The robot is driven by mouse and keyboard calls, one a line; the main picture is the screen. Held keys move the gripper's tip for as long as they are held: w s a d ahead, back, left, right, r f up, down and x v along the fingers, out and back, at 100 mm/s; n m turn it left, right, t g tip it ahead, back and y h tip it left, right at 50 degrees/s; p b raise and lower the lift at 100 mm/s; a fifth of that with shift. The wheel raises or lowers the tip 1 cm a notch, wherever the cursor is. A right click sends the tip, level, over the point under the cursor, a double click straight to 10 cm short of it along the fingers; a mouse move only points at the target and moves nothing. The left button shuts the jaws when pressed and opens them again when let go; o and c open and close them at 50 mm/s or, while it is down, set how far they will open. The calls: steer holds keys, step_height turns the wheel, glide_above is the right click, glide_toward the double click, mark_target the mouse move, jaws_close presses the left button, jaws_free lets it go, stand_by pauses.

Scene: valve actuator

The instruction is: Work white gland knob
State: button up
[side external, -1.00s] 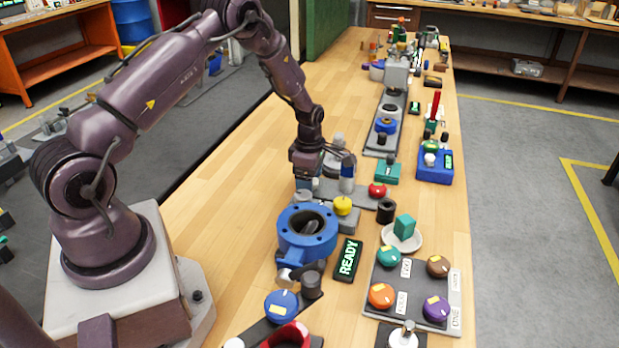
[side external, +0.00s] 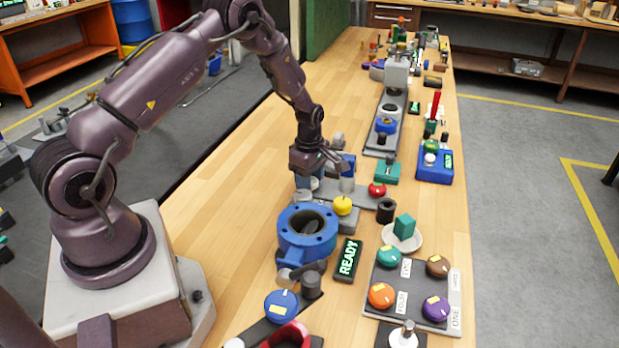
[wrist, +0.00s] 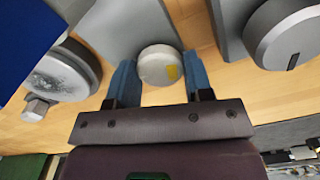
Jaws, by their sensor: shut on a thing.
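The white gland knob (wrist: 158,65) is a round pale cap with a yellow mark on its right side in the wrist view. My gripper (wrist: 157,82) has one blue finger on each side of it, closed on it. In the side external view my gripper (side external: 325,168) is low over the grey valve fixture beyond the blue flanged ring, and I cannot make out the knob clearly there.
A grey knob (wrist: 285,35) with a dark line lies right of the fingers, and a grey round fitting (wrist: 65,72) lies left. The blue flanged ring (side external: 290,243), a yellow knob (side external: 342,205) and a red knob (side external: 377,190) stand nearby. Bare bench (side external: 235,185) lies to the left.

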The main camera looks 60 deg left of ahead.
steer(key=m, duration=0.4)
steer(key=shift+m, duration=0.3)
steer(key=m, duration=0.3)
steer(key=shift+m, duration=0.4)
steer(key=m, duration=2.1)
steer(key=shift+m, duration=0.4)
steer(key=o, duration=0.9)
